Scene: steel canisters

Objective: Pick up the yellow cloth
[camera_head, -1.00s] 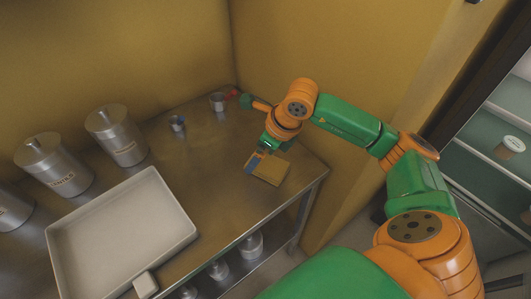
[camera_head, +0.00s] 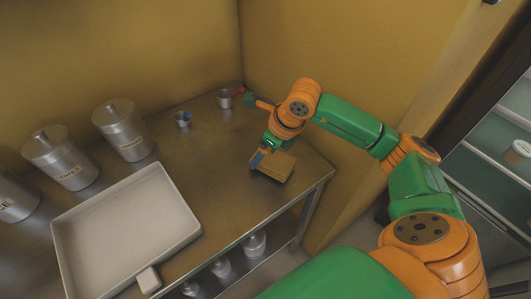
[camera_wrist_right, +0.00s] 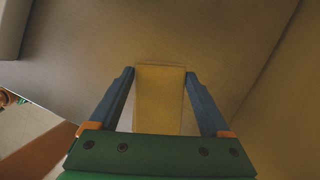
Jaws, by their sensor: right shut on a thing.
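The yellow cloth (camera_head: 275,167) is a flat folded block near the right end of the steel table (camera_head: 226,187) in the head view. My right gripper (camera_head: 262,157) comes down over its left part and is shut on it. In the right wrist view the cloth (camera_wrist_right: 160,100) fills the space between the two blue fingers. The cloth appears very slightly raised, but its gap to the table is hard to judge. My left gripper is not in view.
A pale empty tray (camera_head: 185,250) lies on the table, with a small white block (camera_head: 149,280) at its front edge. Steel canisters (camera_head: 122,131) stand along the back wall. Small metal cups (camera_head: 182,119) stand near the back corner. Jars (camera_head: 254,244) sit on the lower shelf.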

